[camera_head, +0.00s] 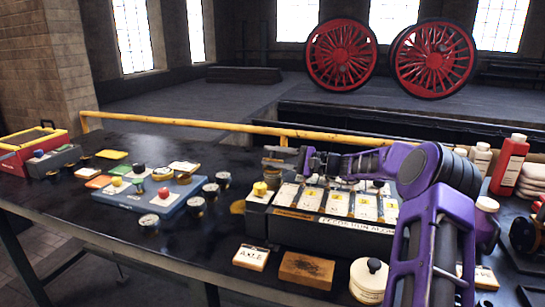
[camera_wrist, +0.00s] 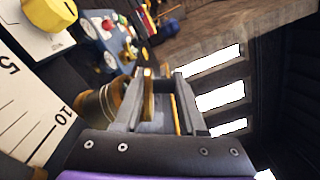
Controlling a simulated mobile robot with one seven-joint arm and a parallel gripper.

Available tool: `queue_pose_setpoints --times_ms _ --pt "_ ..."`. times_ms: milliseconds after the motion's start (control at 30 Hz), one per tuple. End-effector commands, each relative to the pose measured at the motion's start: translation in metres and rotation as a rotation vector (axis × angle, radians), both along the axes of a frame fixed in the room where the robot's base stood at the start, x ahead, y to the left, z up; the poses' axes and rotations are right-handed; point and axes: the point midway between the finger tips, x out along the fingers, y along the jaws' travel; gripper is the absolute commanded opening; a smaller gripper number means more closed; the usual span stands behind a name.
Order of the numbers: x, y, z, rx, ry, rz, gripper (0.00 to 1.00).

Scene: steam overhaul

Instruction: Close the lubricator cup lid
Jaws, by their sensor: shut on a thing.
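The lubricator cup (camera_wrist: 98,106) is a brass round body at the left of my fingers in the wrist view. Its brass lid (camera_wrist: 149,98) stands edge-on, tilted up, between the fingers. My gripper (camera_wrist: 160,78) is shut on the lid, though a gap shows beside its right finger. In the head view my gripper (camera_head: 303,160) reaches in from the right, low over the back of the bench, at the cup (camera_head: 277,160). The arm and fingers partly cover the cup there, and its lid is hard to make out.
A gauge box (camera_head: 330,235) with several white dials and a yellow knob (camera_head: 260,188) stands just in front of my gripper. A blue tray (camera_head: 130,200) with coloured knobs lies left. A yellow rail (camera_head: 190,123) runs behind. Bottles (camera_head: 508,165) stand right.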

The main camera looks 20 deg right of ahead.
Motion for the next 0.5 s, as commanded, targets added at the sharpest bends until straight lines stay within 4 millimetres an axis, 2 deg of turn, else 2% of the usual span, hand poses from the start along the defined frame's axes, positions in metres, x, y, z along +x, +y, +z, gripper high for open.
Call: queue_pose_setpoints --times_ms 400,433,500 --pt "-0.0004 -0.0002 -0.0013 0.0 0.002 0.001 0.0" --pt "-0.0004 -0.0002 -0.0013 0.0 0.002 0.001 0.42" --pt "-0.0003 -0.0002 -0.0012 0.0 0.002 0.001 0.54"
